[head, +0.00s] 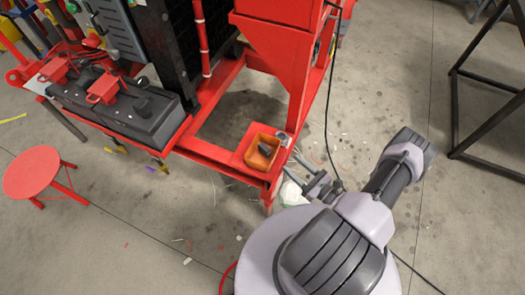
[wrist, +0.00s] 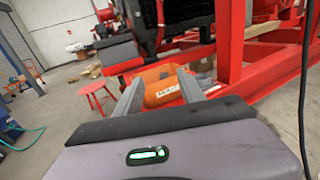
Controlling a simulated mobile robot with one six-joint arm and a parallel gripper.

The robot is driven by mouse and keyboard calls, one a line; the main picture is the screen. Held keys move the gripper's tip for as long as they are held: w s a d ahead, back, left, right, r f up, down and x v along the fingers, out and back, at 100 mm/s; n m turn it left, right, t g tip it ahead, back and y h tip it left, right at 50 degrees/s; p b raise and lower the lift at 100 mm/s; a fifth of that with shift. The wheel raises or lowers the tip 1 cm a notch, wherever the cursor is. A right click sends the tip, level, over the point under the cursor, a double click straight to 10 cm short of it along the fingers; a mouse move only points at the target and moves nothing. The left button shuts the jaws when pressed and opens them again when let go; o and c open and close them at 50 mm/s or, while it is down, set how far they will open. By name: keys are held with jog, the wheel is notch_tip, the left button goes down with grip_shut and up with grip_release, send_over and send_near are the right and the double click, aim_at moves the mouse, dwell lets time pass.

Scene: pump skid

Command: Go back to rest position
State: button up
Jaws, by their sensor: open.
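My gripper (head: 294,170) is open, with nothing seen between its fingers. In the head view it is beside the red skid's corner, just right of an orange bin (head: 254,163). A small dark object (head: 265,149) lies in the bin. In the wrist view the two grey fingers of my gripper (wrist: 160,80) point toward the orange bin (wrist: 160,88), which shows between and beyond them. The frames do not show clearly how far the fingers are from the bin.
The red skid frame (head: 215,151) carries a dark battery (head: 140,112). A red stool (head: 38,174) stands at the left. A black metal stand (head: 487,130) is at the right. A dark cable (head: 328,115) hangs near my gripper. Floor at lower left is mostly clear.

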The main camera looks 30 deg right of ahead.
jog(key=v, duration=0.3)
jog(key=w+a+r+n+g+y, duration=0.2)
jog(key=a+r+n+g, duration=0.3)
jog(key=r, duration=0.4)
jog(key=w+a+r+n+g+y, duration=0.2)
jog(key=a+r+n+g, duration=0.15)
jog(key=r+n, duration=0.35)
jog(key=w+a+r+n+g+y, duration=0.25)
jog(key=r+n+g, duration=0.3)
jog(key=r, duration=0.45)
jog(key=s+a+r+n+t+h, duration=0.1)
jog(key=s+a+r+n+h, duration=0.3)
jog(key=r, duration=0.5)
jog(key=s+a+r+n+t+h, duration=0.1)
jog(key=s+a+r+n+h, duration=0.4)
jog(key=s+a+r+n, duration=0.2)
jog(key=shift+s+a+r, duration=0.3)
jog(key=shift+a+r, duration=0.25)
jog(key=shift+r, duration=0.3)
